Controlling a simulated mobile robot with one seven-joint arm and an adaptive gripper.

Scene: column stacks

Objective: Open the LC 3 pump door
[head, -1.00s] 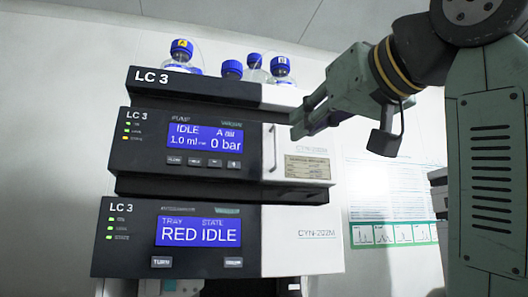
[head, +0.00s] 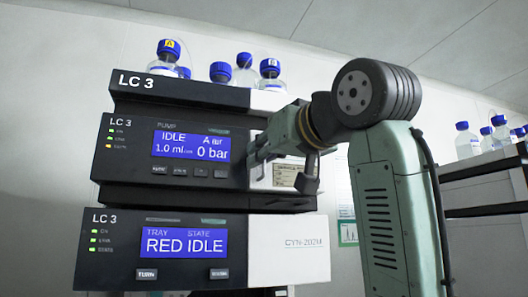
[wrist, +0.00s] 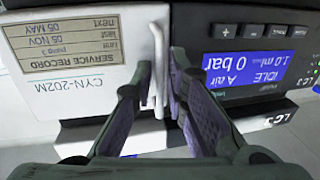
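The LC 3 pump unit (head: 120,160) is the middle module of the stack, with a lit blue screen (head: 191,146) reading IDLE and 0 bar. Its white door (wrist: 95,80) carries a service record label (wrist: 62,40) and looks closed. The upright white door handle (wrist: 158,68) is at the door's edge beside the dark front panel. My gripper (wrist: 161,70) is at the handle, one finger on each side, with small gaps showing. In the head view my gripper (head: 254,160) hides the handle and part of the door. Contact with the handle is unclear.
The tray module (head: 110,250) is below the pump. Blue-capped bottles (head: 221,73) stand on top of the stack. My arm fills the space right of the pump. A shelf with more bottles (head: 467,140) stands at far right.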

